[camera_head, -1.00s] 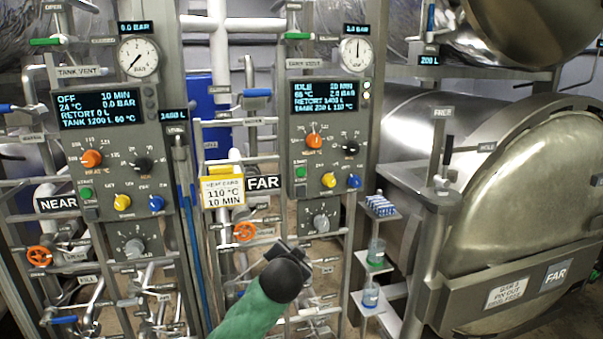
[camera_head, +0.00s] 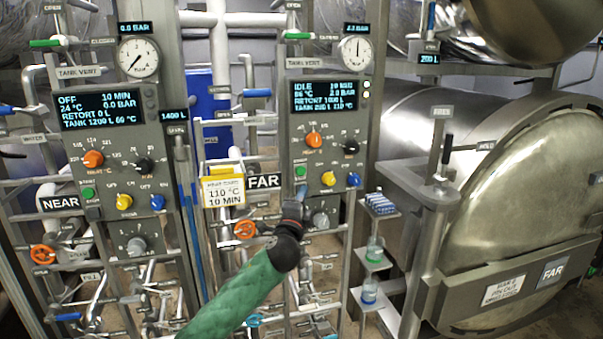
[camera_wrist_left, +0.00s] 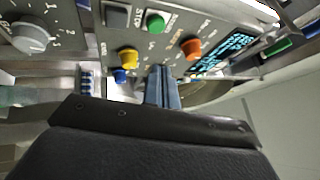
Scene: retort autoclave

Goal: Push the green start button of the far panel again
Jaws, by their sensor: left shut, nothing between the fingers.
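The far panel (camera_head: 330,125) is a grey box with a lit display whose top line reads IDLE. Its green start button (camera_head: 300,171) is at its lower left and also shows in the left wrist view (camera_wrist_left: 155,22). My left gripper (camera_head: 301,192) is shut and empty, with its tips just below the green button in the head view. In the left wrist view the shut fingers (camera_wrist_left: 162,82) point toward the panel face, with a visible gap between the tips and the button in the picture. Contact is not visible. My right gripper is out of view.
An orange knob (camera_head: 314,140), a yellow knob (camera_head: 328,179) and a blue knob (camera_head: 353,180) are close to the button. A grey dial (camera_head: 320,218) is below the panel. The near panel (camera_head: 110,150) stands left. A rack with small cups (camera_head: 375,250) is right.

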